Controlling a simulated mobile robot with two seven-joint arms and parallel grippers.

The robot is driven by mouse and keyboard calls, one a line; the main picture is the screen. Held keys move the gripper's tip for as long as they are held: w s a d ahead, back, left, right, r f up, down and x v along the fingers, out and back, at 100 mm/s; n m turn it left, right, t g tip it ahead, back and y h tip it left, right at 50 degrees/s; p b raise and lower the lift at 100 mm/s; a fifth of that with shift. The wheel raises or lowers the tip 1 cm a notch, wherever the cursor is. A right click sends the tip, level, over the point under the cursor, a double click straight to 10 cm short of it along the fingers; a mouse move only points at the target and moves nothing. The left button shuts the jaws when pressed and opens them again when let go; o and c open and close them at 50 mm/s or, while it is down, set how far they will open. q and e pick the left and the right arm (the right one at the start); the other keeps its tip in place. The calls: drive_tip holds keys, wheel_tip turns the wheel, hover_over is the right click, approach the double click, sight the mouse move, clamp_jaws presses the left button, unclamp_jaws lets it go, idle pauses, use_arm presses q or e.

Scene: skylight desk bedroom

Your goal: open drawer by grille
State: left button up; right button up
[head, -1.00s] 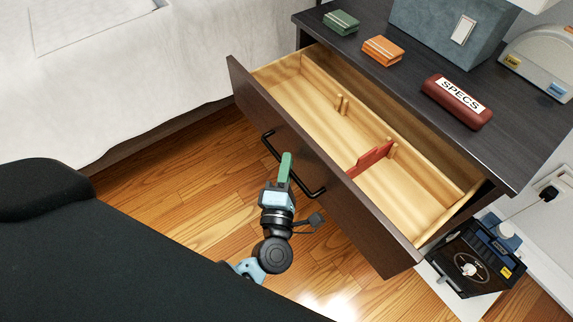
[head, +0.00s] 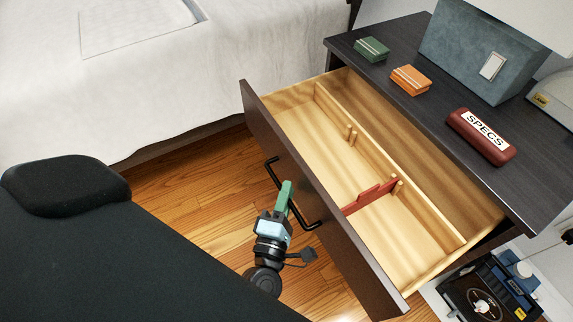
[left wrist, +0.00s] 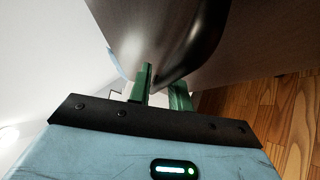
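The dark drawer (head: 325,212) of the nightstand stands well open, its pale wooden inside showing. It looks empty apart from a red divider (head: 372,197), a long wooden partition and small pegs. A black bar handle (head: 272,170) is on its front; no grille is seen on it. My left gripper (head: 284,195) is at the middle of the handle. In the left wrist view its two green fingers (left wrist: 165,88) lie on either side of the black handle (left wrist: 200,45), with the bar between them. The exact contact is partly hidden. My right gripper is not in view.
On the nightstand top (head: 440,110) lie a green box (head: 371,49), an orange box (head: 411,80), a red SPECS case (head: 481,136) and a grey-blue box (head: 470,50). A bed (head: 130,90) stands left. A black device (head: 490,290) sits right of the drawer. Wooden floor (head: 185,185) lies in front.

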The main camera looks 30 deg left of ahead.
use_arm(q)
drive_tip(key=shift+s, duration=0.1)
drive_tip(key=v, duration=0.7)
drive_tip(key=shift+s+d, duration=0.15)
drive_tip(key=shift+s, duration=0.15)
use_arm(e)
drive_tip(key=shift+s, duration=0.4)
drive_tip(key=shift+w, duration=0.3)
